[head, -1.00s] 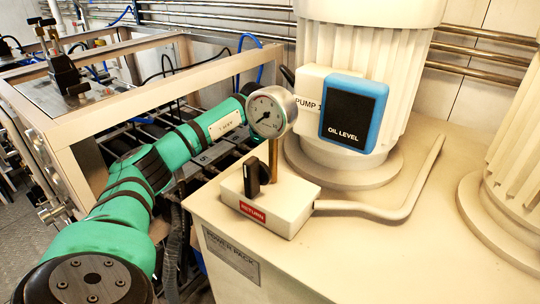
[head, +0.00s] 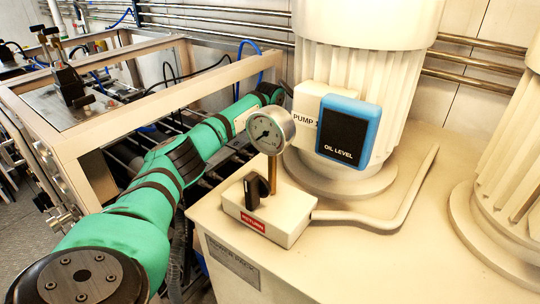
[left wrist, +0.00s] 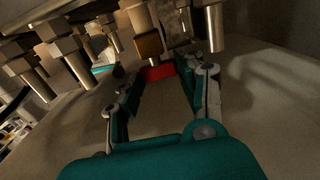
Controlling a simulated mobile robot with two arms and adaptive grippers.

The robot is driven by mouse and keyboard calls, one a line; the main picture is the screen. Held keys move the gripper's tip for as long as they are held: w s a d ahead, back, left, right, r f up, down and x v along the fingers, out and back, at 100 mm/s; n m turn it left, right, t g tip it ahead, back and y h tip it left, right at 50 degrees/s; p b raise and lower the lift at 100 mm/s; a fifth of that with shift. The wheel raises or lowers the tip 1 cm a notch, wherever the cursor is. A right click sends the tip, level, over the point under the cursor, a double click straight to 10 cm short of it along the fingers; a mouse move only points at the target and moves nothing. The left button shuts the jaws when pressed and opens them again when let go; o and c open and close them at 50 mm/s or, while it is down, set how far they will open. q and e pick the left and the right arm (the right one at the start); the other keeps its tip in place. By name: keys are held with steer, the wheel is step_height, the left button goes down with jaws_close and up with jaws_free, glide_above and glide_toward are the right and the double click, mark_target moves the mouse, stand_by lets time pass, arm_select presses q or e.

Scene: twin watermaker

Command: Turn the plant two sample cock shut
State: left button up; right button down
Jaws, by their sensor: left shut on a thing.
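In the left wrist view a small red piece (left wrist: 158,73), which looks like the cock's handle, lies between the far ends of my left gripper's (left wrist: 154,66) teal fingers. The gripper is shut on it. A brass-coloured body (left wrist: 148,46) on a metal stem sits just beyond the red piece. Which plant this cock belongs to cannot be read. In the head view my left arm reaches from the lower left to behind the gauge and the pump; its gripper and the cock are hidden there. My right gripper is in neither view.
A metal frame (head: 130,85) stands left of my arm. The power pack (head: 350,265), with a pressure gauge (head: 266,133), a black knob (head: 252,192) and a pump (head: 350,100), stands to the right. In the wrist view several metal fittings (left wrist: 78,62) hang close around the gripper.

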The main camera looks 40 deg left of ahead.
arm_select(q)
steer(key=shift+g, duration=0.3)
steer(key=o, duration=1.2)
steer(key=shift+c, duration=0.2)
step_height(320, 180, up, 12)
steer(key=shift+w, duration=0.15)
